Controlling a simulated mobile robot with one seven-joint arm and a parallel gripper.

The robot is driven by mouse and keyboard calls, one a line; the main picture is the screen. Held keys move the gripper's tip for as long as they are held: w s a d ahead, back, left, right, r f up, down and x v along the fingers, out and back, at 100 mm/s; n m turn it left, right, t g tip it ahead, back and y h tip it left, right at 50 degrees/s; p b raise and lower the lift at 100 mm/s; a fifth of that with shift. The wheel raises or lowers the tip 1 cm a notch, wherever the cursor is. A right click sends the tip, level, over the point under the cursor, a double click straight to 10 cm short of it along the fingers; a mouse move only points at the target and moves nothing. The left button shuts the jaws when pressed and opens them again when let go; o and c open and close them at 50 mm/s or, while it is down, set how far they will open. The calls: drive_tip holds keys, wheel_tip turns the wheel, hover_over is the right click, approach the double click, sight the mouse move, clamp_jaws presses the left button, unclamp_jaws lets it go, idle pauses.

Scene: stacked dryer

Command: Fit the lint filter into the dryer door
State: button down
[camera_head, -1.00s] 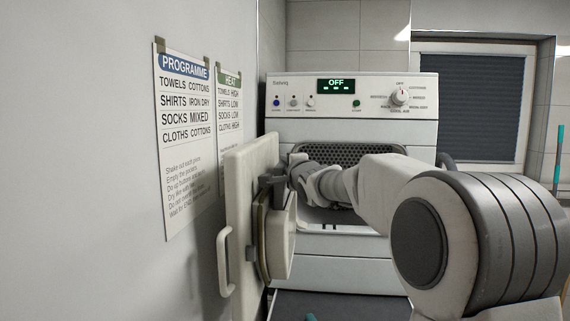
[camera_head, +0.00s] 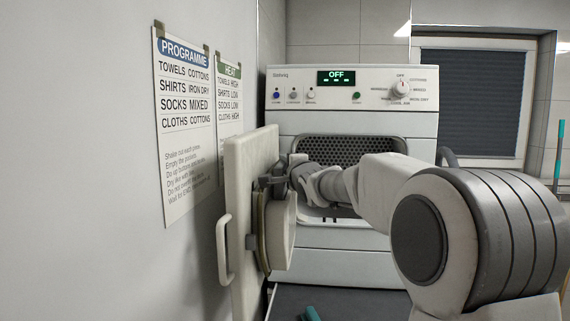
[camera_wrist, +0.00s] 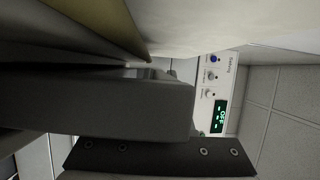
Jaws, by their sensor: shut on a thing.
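The dryer door (camera_head: 239,165) stands open at the left, edge-on in the head view. Its rounded inner part (camera_head: 282,232) faces right, towards the drum opening. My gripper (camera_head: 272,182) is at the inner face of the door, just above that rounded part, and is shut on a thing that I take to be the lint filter. The filter cannot be told apart from the dark fingers in the head view. In the wrist view dark grey shapes (camera_wrist: 100,100) fill much of the picture, close to the pale door (camera_wrist: 200,25). Whether the filter touches or sits in a slot is hidden.
The dryer (camera_head: 350,125) stands behind, its display reading OFF and its drum opening partly behind my arm. A wall with two taped signs (camera_head: 187,125) is close on the left, beside the door. A teal thing (camera_head: 312,313) lies at the bottom edge.

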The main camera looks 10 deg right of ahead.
drive_tip(key=shift+f, duration=0.4)
drive_tip(key=c, duration=0.7)
unclamp_jaws()
drive_tip(key=shift+f, duration=0.1)
drive_tip(key=shift+f, duration=0.1)
drive_tip(key=shift+s+b, duration=0.1)
drive_tip(key=shift+b, duration=0.2)
